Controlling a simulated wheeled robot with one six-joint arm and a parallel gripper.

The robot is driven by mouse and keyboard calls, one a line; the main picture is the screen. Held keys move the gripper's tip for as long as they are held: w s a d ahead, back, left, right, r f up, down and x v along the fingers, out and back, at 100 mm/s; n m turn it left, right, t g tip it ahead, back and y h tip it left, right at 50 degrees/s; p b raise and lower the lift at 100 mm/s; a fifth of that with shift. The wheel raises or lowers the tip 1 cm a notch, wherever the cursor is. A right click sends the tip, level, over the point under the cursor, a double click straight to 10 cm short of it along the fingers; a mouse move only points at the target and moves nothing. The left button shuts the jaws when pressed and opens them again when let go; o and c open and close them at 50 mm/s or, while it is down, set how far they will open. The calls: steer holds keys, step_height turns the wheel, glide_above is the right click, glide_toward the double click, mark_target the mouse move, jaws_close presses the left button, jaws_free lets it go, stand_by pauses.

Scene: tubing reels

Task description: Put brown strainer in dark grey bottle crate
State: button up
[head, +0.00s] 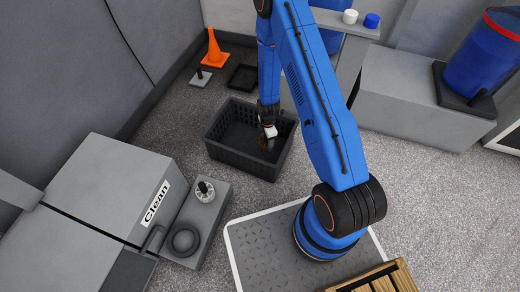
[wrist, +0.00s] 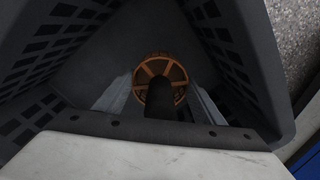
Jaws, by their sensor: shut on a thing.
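The dark grey bottle crate (head: 221,151) stands on the floor near the middle of the head view. Its slotted walls (wrist: 42,64) surround the scene in the wrist view. My gripper (head: 268,135) is low inside the crate's opening, toward its right side. It is shut on the brown strainer (head: 266,143), which shows as a small brown patch below the fingers. In the wrist view the strainer (wrist: 174,72) is a round, spoked brown disc with a dark handle between my fingers (wrist: 160,97). I cannot tell whether the strainer touches the crate floor.
An orange cone (head: 215,50), a grey plate with a black knob (head: 201,77) and a black tray (head: 243,78) lie behind the crate. A grey block (head: 208,215) with a black ring (head: 184,240) is at front left. Grey floor is clear to the right.

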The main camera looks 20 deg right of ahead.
steer(key=shift+f, duration=4.15)
steer(key=o, duration=1.1)
steer(key=shift+f, duration=0.1)
